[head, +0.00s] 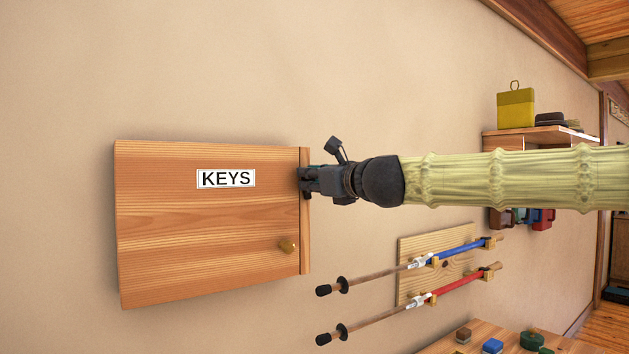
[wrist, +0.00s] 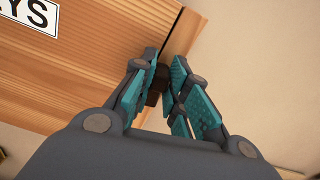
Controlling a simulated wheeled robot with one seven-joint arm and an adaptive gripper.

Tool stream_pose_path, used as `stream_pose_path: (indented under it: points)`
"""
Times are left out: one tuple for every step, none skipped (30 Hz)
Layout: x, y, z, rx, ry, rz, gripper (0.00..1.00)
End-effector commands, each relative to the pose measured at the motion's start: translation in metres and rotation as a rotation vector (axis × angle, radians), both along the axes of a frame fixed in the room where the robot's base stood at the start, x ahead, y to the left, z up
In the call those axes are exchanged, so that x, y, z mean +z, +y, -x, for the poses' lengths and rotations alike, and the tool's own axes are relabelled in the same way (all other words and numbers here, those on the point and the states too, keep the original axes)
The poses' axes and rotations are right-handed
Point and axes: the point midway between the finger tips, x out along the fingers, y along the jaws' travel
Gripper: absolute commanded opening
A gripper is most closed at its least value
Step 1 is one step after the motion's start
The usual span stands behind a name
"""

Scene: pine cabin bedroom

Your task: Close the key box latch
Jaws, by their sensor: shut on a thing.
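In the wrist view, the teal-padded fingers (wrist: 164,88) are shut on a small dark piece, probably the latch (wrist: 153,95). The fingers hide most of it. The box front (wrist: 95,60) shows beyond them, with a dark gap line beside the fingers.
Two poles, blue (head: 455,249) and red (head: 465,284), hang on a wooden rack (head: 408,252) below my arm. A shelf (head: 500,143) with a yellow box (head: 515,108) is behind the arm. A table (head: 475,345) with small objects stands at the lower right. The wall above the box is clear.

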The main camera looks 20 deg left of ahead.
Motion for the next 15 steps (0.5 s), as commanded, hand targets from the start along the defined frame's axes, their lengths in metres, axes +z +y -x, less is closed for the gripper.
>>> stream_pose_path:
  points:
    - [0.0, 0.001, 0.002, 0.0, -0.028, 0.021, 0.0]
    - [-0.001, 0.002, 0.003, 0.0, -0.047, 0.036, 0.0]
    - [-0.001, 0.003, 0.004, 0.0, -0.075, 0.057, 0.0]
    - [-0.002, 0.003, 0.004, 0.0, -0.096, 0.074, 0.0]
    - [-0.002, 0.004, 0.005, 0.0, -0.117, 0.09, 0.0]
    - [-0.003, 0.005, 0.006, 0.0, -0.147, 0.114, 0.0]
    - [-0.003, 0.006, 0.007, 0.0, -0.17, 0.131, 0.0]
    - [-0.004, 0.007, 0.008, 0.0, -0.193, 0.149, 0.0]
    - [-0.004, 0.008, 0.009, 0.0, -0.223, 0.173, 0.0]
    - [-0.004, 0.008, 0.01, 0.0, -0.245, 0.19, 0.0]
    - [-0.005, 0.009, 0.011, 0.0, -0.269, 0.208, 0.0]
    - [-0.006, 0.01, 0.012, 0.0, -0.299, 0.232, 0.0]
    - [-0.007, 0.01, 0.013, 0.0, -0.321, 0.249, 0.0]
    - [-0.007, 0.011, 0.013, 0.0, -0.344, 0.267, 0.0]
    - [-0.008, 0.011, 0.014, 0.0, -0.374, 0.29, 0.0]
